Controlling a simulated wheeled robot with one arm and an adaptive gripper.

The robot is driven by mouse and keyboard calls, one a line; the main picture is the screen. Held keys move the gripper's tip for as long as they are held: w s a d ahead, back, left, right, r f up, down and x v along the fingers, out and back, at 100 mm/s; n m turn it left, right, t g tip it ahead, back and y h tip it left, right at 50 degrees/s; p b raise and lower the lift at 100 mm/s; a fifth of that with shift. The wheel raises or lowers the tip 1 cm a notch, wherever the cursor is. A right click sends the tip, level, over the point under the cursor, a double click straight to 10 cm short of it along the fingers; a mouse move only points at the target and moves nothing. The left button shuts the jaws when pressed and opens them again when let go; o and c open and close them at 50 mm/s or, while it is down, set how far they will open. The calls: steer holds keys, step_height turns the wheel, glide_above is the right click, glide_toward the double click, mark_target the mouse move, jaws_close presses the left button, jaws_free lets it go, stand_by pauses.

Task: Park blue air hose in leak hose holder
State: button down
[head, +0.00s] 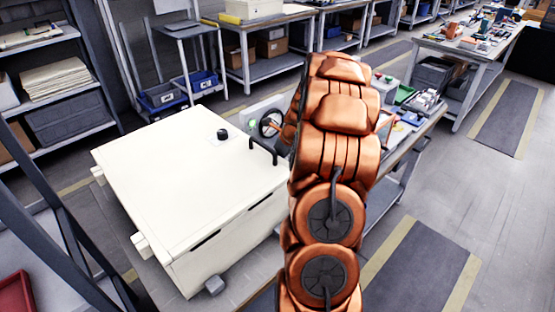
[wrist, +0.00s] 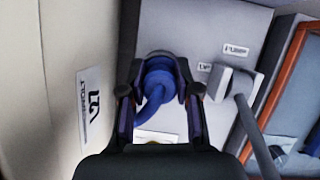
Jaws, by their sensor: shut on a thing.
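In the wrist view, my gripper (wrist: 160,88) has one dark finger on each side of the blue air hose (wrist: 157,102) and is shut on it. The hose's thick blue end is between the fingertips, and its tube curves down towards the palm. The end is in front of a light grey panel (wrist: 185,22). I cannot tell whether it touches the panel or sits in a holder. A label beginning "LE" (wrist: 205,67) is right of the gripper, partly cut off from reading. In the head view my arm hides the hose.
A grey plug with a grey cable (wrist: 243,112) is on the panel below a "PUMP" label (wrist: 236,49), close right of my gripper. A cream wall with a logo label (wrist: 90,105) is at left. In the head view, a large cream cabinet (head: 190,190) stands left of my arm.

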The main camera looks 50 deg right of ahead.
steer(key=shift+f, duration=0.15)
steer(key=c, duration=0.7)
jaws_free()
steer(key=shift+c, duration=0.2)
steer(key=v, duration=1.2)
steer(key=shift+w, duration=0.1)
